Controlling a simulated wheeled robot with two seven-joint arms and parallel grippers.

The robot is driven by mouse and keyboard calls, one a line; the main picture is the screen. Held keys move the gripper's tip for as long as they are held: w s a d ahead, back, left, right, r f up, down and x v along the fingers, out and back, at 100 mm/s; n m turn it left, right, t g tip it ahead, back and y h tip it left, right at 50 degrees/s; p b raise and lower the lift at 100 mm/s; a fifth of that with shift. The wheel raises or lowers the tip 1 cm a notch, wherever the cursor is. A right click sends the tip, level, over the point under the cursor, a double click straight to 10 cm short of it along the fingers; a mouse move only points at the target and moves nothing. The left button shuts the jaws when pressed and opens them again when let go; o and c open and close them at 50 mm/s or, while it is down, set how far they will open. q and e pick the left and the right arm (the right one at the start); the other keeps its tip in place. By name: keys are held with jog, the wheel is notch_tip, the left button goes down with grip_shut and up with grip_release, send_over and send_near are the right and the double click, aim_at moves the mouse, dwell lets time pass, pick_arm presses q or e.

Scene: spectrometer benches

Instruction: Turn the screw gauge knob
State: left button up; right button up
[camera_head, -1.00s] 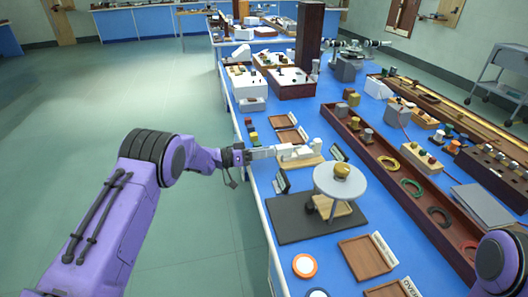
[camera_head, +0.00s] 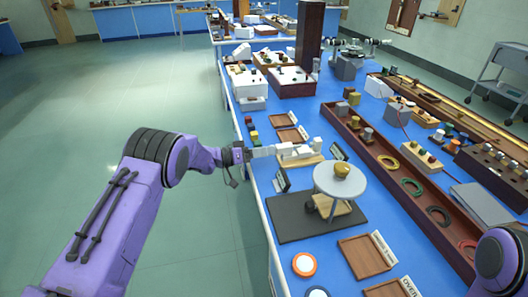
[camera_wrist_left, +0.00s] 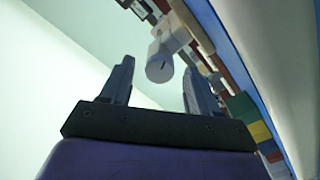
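The screw gauge (camera_head: 302,154) is a white instrument on a small light wooden base near the left edge of the blue bench. Its white cylindrical knob (camera_wrist_left: 160,68) faces my left gripper in the left wrist view. My left gripper (camera_head: 266,152) reaches in from the left at the knob end of the gauge. In the left wrist view its two fingers (camera_wrist_left: 158,72) are spread, with the knob's end between or just beyond their tips. Gaps show on both sides of the knob; contact is not visible. My right gripper is out of view.
A white round-topped stand (camera_head: 340,181) with a brass piece stands in front of the gauge on a dark mat (camera_head: 285,228). Small wooden trays (camera_head: 284,121) lie behind it. A long wooden box (camera_head: 390,180) runs to the right. Free floor lies left of the bench.

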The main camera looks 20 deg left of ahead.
pick_arm(q)
jog(key=b+v, duration=0.1)
jog(key=v, duration=0.9)
jog(key=shift+s+a+b, duration=0.2)
jog(key=shift+b, duration=0.15)
